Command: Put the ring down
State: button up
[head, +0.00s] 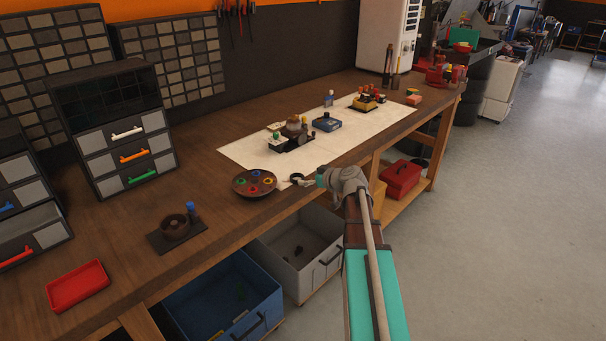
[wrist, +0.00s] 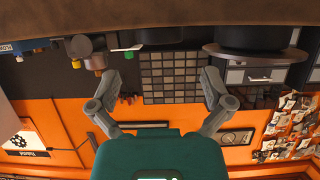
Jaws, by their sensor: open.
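My gripper (head: 299,181) is over the front edge of the workbench, just right of a round brown dish (head: 240,191). Several small coloured rings lie in the dish, among them a red one (head: 254,188) and a green one (head: 267,175). In the wrist view my gripper (wrist: 161,82) has its two grey fingers spread wide, with no ring visible between them. A small dark curved shape shows at the gripper's tip in the head view; I cannot tell whether it is a finger or a ring.
A white mat (head: 245,152) with several small assemblies and a blue box (head: 326,122) lies behind my gripper. A dark holder (head: 176,228) and a red tray (head: 77,286) stand to the left. Blue (head: 222,300) and grey (head: 300,245) bins are below the bench.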

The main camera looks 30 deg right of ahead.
jog(key=p+v, duration=0.2)
jog(key=v, duration=0.5)
jog(key=shift+a, duration=0.1)
dwell(0.5)
jog(key=s+a+f+g, duration=0.3)
jog(key=a, duration=0.4)
jog(key=s+a+f+m+g, duration=0.1)
jog(key=s+a+f+g, duration=0.15)
jog(key=a, duration=0.45)
jog(key=s+a+f+g, duration=0.3)
jog(key=a+f+g, duration=0.1)
jog(key=a, duration=0.3)
jog(key=s+a+f+m+g+h, duration=0.2)
jog(key=s+a+m+g+h, duration=0.1)
jog(key=s, duration=0.4)
jog(key=shift+a+h, duration=0.8)
jog(key=shift+a, duration=0.3)
